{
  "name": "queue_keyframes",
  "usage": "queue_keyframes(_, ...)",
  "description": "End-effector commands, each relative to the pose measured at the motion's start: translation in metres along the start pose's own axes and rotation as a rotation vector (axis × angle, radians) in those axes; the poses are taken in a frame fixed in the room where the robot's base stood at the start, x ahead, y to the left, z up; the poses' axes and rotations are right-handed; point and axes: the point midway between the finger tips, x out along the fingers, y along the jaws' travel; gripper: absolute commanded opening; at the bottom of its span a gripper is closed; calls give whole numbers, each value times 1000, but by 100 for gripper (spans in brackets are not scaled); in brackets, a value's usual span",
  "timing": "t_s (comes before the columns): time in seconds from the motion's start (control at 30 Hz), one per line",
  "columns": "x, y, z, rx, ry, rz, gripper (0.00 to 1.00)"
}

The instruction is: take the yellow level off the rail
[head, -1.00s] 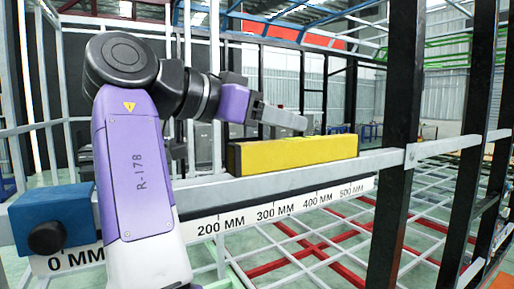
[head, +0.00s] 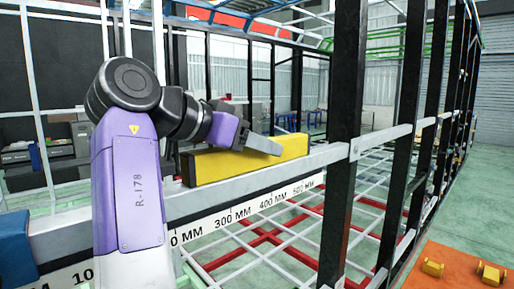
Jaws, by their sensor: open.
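The yellow level (head: 222,165) is a long yellow block lying along the top of the grey rail (head: 290,172), above the marks from about 300 to 500 MM. My gripper (head: 266,146) is at the end of my purple arm, in front of the level's upper part in the picture. Its grey fingers overlap the level's top edge. I cannot tell whether they touch it. The fingers show nearly side-on, and no object is seen held between them. Part of the level is hidden behind the gripper.
A blue block (head: 16,250) sits on the rail's left end. A black upright post (head: 345,120) stands right of the level, with more posts beyond. An orange surface with small yellow pieces (head: 432,268) lies at lower right. Red and white frame bars fill the space below.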

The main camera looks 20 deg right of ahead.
Motion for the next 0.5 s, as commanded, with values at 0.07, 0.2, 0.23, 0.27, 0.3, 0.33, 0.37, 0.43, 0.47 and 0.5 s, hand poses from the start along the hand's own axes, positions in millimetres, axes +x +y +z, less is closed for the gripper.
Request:
queue_keyframes(0.07, 2, 0, 0, 0, 0, 0, 53)
queue_keyframes(0.2, 2, 0, 1, 0, 0, -1, 53)
queue_keyframes(0.23, 2, 0, 1, 0, 0, -1, 51)
queue_keyframes(0.27, 2, 0, 1, 0, 0, -1, 45)
queue_keyframes(0.3, 1, 0, 1, 0, 0, -1, 37)
queue_keyframes(0.33, 1, 0, 1, 0, 0, -1, 31)
queue_keyframes(0.37, 1, 0, 1, 0, 0, -1, 25)
queue_keyframes(0.43, 1, 0, 1, 0, 0, -1, 12)
queue_keyframes(0.47, 1, 0, 1, 0, 0, -1, 6)
queue_keyframes(0.5, 1, 0, 1, 0, 0, -1, 0)
